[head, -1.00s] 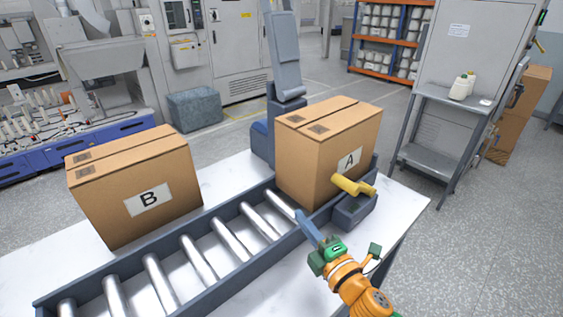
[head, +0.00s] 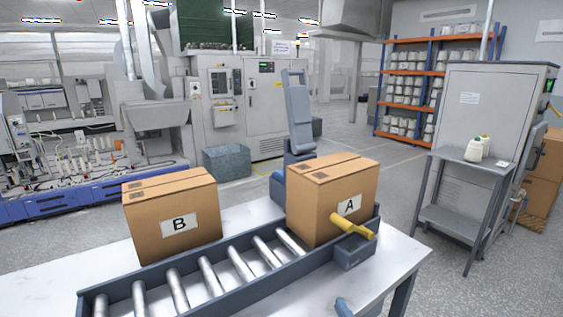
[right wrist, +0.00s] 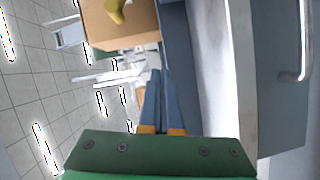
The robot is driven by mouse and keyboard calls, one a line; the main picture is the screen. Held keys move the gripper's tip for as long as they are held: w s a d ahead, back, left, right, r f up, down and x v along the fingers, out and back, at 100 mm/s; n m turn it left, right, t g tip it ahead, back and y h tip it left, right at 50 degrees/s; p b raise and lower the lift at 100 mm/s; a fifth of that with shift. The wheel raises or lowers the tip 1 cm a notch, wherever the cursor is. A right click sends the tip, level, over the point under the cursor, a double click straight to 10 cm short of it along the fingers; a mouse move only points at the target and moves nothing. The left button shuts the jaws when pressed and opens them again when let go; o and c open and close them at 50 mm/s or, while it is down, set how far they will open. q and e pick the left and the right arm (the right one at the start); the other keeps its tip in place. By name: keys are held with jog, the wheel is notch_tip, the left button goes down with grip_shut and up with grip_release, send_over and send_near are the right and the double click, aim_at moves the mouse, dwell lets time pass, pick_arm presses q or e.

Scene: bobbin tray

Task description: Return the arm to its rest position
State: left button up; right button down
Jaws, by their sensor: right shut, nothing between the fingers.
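My right gripper (head: 345,306) shows only as a blue fingertip at the bottom edge of the head view, in front of the conveyor and apart from it. In the right wrist view my right gripper (right wrist: 161,78) has its blue fingers close together, shut, with nothing seen between them. My left gripper is not in view. Carton A (head: 325,212) stands at the right end of the roller conveyor (head: 228,295). A yellow handle (head: 350,224) sits in front of it, and part of it also shows in the right wrist view (right wrist: 117,10).
Carton B (head: 170,232) stands on the white table (head: 375,275) behind the conveyor. A blue-grey upright device (head: 298,115) rises behind carton A. A grey stand (head: 470,170) holding a white bottle (head: 478,149) is at the right. The table's front right corner is clear.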

jog(key=s+d+f+m+g+h, duration=0.4)
jog(key=s+f+m+g, duration=0.1)
jog(key=s+f+m, duration=0.35)
jog(key=s+f+m+g, duration=0.3)
jog(key=s+g, duration=0.1)
jog(key=s, duration=0.3)
jog(key=s+f+m+g, duration=0.4)
jog(key=s, duration=0.4)
notch_tip(320, 180, down, 17)
jog(key=s+g, duration=0.1)
jog(key=s, duration=0.1)
jog(key=s+d+f+g, duration=0.1)
jog(key=s+d+f, duration=0.1)
jog(key=s+f, duration=0.7)
jog(key=s, duration=0.3)
jog(key=shift+f+y, duration=0.3)
jog(key=shift+f, duration=0.05)
jog(key=shift+s+n, duration=0.1)
jog(key=shift+n, duration=0.15)
